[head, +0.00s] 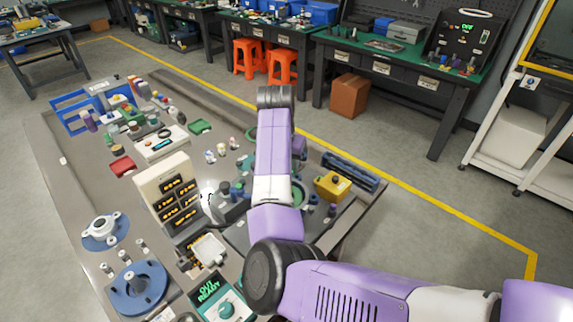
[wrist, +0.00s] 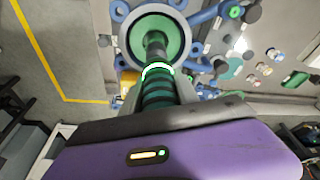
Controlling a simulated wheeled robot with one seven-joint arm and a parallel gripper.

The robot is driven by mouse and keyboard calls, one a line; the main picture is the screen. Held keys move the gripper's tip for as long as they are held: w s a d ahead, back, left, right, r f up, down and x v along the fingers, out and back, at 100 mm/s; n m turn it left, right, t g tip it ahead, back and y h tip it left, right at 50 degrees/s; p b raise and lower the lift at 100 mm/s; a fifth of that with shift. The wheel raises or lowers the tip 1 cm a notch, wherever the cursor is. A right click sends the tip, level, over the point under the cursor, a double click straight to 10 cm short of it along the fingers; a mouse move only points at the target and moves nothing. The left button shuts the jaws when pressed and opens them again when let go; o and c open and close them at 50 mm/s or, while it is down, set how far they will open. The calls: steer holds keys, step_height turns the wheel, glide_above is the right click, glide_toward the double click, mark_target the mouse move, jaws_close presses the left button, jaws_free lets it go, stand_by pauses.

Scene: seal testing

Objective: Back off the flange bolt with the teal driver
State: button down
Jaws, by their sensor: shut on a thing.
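In the wrist view, my gripper (wrist: 158,88) is shut on the teal driver (wrist: 160,98), which has dark bands and a lit green-white ring. Its dark shaft runs away from me toward a round green face inside a pale grey ring (wrist: 132,58). The flange bolt cannot be made out; the driver covers the middle of that face. I cannot tell whether the driver's tip touches anything. In the head view, my arm hides the gripper and the driver, and a green round part (head: 298,193) shows beside the arm.
The bench (head: 75,165) is crowded. It holds blue-based flanged parts (head: 138,291), a beige display box (head: 166,190), a green-screened unit (head: 211,292) and a yellow box (head: 332,185). Blue pieces surround the ring in the wrist view. Open floor (head: 430,255) lies to the right.

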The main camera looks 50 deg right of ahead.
stand_by(0.4)
steer(key=shift+r+p, duration=1.85)
steer(key=shift+r, duration=0.7)
